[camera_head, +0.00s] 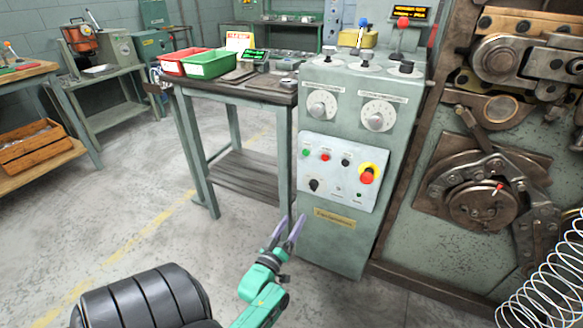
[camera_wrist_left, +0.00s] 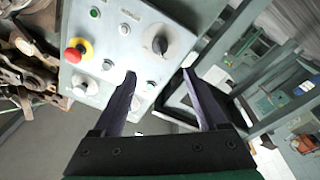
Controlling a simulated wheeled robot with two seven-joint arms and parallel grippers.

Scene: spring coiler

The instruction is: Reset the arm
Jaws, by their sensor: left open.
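My left gripper (camera_head: 287,232) is open and empty, low in front of the grey-green control cabinet (camera_head: 335,237) in the head view. In the left wrist view my left gripper (camera_wrist_left: 158,75) shows two dark purple fingers spread apart, with the cabinet's control panel (camera_wrist_left: 120,45) beyond them. The panel carries a red emergency stop button on a yellow ring (camera_head: 368,173), which also shows in the wrist view (camera_wrist_left: 77,51). A black knob (camera_head: 314,185) and small buttons sit beside it. My right gripper is not in view.
The coiling machine (camera_head: 440,235) stands right of the cabinet, with a large spring (camera_head: 545,290) at the lower right. A workbench (camera_head: 235,92) left of the cabinet holds a red bin (camera_head: 172,68) and a green bin (camera_head: 208,70). The floor (camera_head: 140,215) at left is clear.

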